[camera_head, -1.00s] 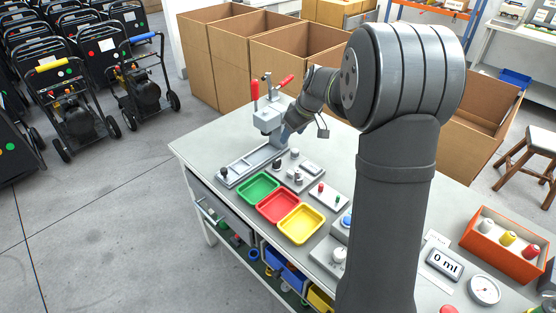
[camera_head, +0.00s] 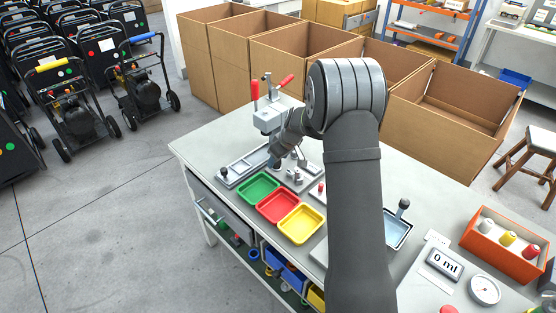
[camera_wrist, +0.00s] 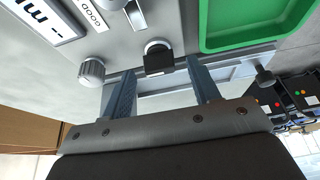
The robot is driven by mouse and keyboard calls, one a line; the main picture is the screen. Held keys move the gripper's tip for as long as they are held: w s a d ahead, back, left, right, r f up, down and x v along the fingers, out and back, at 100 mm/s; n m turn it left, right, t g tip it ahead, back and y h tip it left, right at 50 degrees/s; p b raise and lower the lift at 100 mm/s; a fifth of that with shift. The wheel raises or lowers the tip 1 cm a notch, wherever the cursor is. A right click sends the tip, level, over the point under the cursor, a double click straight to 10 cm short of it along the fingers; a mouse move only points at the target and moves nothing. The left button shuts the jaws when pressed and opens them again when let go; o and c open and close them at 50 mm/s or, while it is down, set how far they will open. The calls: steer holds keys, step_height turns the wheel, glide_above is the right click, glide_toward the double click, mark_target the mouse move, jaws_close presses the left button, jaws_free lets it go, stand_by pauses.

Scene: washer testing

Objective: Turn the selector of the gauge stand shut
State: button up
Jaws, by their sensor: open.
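In the wrist view, the grey panel of the gauge stand (camera_wrist: 118,45) carries a display marked "mm" (camera_wrist: 45,22). A dark selector-like knob (camera_wrist: 158,60) with a pale round collar stands at the panel's edge. My gripper (camera_wrist: 160,68) is open, with one finger on each side of the dark knob and visible gaps to it. I cannot tell for sure that this knob is the selector. A ribbed grey knob (camera_wrist: 92,72) sits left of the fingers. In the head view my gripper (camera_head: 276,160) is over the stand (camera_head: 299,181), partly hiding it.
Green (camera_head: 258,187), red (camera_head: 278,206) and yellow (camera_head: 301,223) trays stand in front of the stand. A press with red handles (camera_head: 268,117) rises behind my gripper. A blue tray (camera_head: 398,230) is to the right, beyond my arm.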

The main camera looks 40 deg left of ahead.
steer(key=shift+a+f, duration=0.2)
steer(key=shift+f, duration=0.35)
steer(key=c, duration=1)
steer(key=shift+m, duration=0.4)
steer(key=m+t, duration=0.2)
steer(key=m, duration=0.3)
steer(key=shift+s, duration=0.2)
steer(key=m+t+h, duration=0.1)
steer(key=m, duration=0.2)
steer(key=m+h, duration=0.1)
steer(key=m, duration=0.1)
steer(key=shift+s+a+m+t, duration=0.1)
steer(key=shift+a+m+t, duration=0.05)
steer(key=shift+m+t, duration=0.25)
steer(key=shift+m, duration=0.3)
